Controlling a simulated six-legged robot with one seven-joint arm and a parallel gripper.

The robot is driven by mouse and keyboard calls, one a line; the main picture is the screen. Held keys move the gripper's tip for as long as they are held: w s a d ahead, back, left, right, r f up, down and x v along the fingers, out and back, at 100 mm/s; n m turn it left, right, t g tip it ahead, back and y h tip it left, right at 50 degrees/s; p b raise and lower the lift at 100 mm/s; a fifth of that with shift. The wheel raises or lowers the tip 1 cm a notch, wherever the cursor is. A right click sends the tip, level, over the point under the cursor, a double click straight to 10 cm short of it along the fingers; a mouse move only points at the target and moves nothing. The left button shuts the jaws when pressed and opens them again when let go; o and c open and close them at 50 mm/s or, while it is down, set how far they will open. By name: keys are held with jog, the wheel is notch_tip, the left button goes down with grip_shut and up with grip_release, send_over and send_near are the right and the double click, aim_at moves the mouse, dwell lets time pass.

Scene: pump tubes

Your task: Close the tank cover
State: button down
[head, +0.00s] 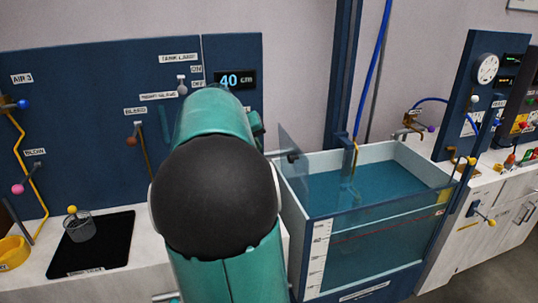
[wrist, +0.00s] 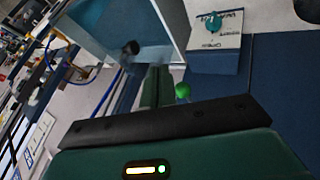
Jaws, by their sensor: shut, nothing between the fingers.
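The tank (head: 310,241) stands right of my arm in the head view, open at the top, with blue water (head: 380,187) inside. Its clear cover (head: 296,143) stands raised, near upright, at the tank's left side. A dark knob (head: 293,157) sits on the cover; in the wrist view a dark knob (wrist: 130,47) shows on a pale see-through panel. My gripper (wrist: 157,72) is shut and empty, its fingers just right of and below that knob in the picture, seemingly apart from it. In the head view my arm hides most of the gripper.
A blue panel (head: 70,125) with labels, valves and a "40 cm" display (head: 235,80) stands behind my arm. A green knob (wrist: 183,91) lies close by the fingers. A blue hose (head: 374,65) runs down near the tank's back. A beaker (head: 79,228) stands on a black mat at left.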

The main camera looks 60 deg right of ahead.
jog(key=s+d+f, duration=0.4)
jog(key=d+f, duration=0.3)
jog(key=d, duration=0.2)
jog(key=shift+s+f, duration=0.15)
jog(key=shift+f, duration=0.05)
dwell(0.3)
